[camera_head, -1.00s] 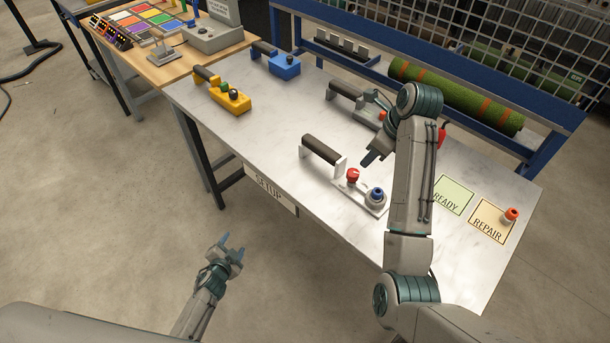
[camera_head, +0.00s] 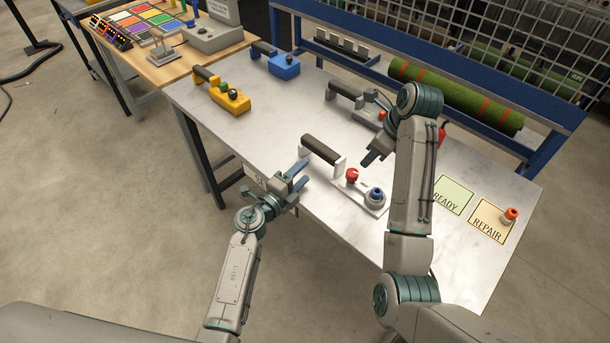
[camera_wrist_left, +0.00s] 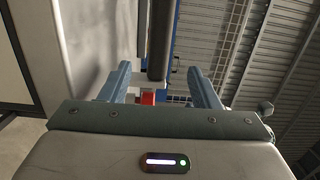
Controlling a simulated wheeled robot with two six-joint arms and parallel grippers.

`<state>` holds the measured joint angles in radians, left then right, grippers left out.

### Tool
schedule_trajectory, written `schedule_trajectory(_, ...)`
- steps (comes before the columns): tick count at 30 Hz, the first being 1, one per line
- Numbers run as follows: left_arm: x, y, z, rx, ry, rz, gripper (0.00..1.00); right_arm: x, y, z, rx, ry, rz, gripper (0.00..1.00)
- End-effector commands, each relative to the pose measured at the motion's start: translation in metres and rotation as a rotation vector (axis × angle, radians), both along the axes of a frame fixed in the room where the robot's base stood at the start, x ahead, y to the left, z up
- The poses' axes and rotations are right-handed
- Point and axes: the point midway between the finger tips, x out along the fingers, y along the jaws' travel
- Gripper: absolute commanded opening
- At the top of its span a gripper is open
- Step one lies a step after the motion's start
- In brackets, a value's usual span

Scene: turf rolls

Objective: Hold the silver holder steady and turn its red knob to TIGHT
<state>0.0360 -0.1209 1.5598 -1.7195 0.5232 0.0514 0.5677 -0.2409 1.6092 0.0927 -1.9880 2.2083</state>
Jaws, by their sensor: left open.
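The silver holder (camera_head: 344,190) lies near the front edge of the marble-topped table, with a black bar handle (camera_head: 322,150), a red knob (camera_head: 352,175) and a blue-topped knob (camera_head: 376,194). My left gripper (camera_head: 298,175) is open, just left of the handle at the table's edge. In the left wrist view the handle (camera_wrist_left: 160,40) lines up between the open fingers (camera_wrist_left: 158,78), with a red part (camera_wrist_left: 147,98) below it. I see no contact. My right gripper (camera_head: 374,157) hangs above the table, right of the handle; its jaw opening is unclear. The knob's markings are too small to read.
A yellow holder (camera_head: 228,99), a blue holder (camera_head: 284,65) and a grey holder (camera_head: 366,117) stand further back. A turf roll (camera_head: 455,97) rests on the rack behind. The table's left middle is clear.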

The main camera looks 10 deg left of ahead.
Motion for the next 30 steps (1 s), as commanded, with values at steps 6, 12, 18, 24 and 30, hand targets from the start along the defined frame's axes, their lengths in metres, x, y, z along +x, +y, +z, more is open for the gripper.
schedule_trajectory(6,0.007,-0.019,0.0,0.017,-0.001,-0.026,0.56,0.0,0.0,0.0,0.0,0.0,0.0,0.36)
schedule_trajectory(12,0.036,-0.036,0.001,0.016,-0.001,-0.025,0.56,0.0,0.0,0.0,0.0,0.0,0.0,0.36)
schedule_trajectory(18,0.066,-0.055,0.001,0.016,-0.001,-0.024,0.56,0.0,0.0,0.0,0.0,0.0,0.0,0.36)
schedule_trajectory(24,0.085,-0.066,0.0,0.016,0.0,-0.024,0.56,0.0,0.0,0.0,0.0,0.0,0.0,0.36)
schedule_trajectory(30,0.089,-0.069,0.0,0.017,0.0,-0.023,0.56,0.0,0.0,0.0,0.0,0.0,0.0,0.36)
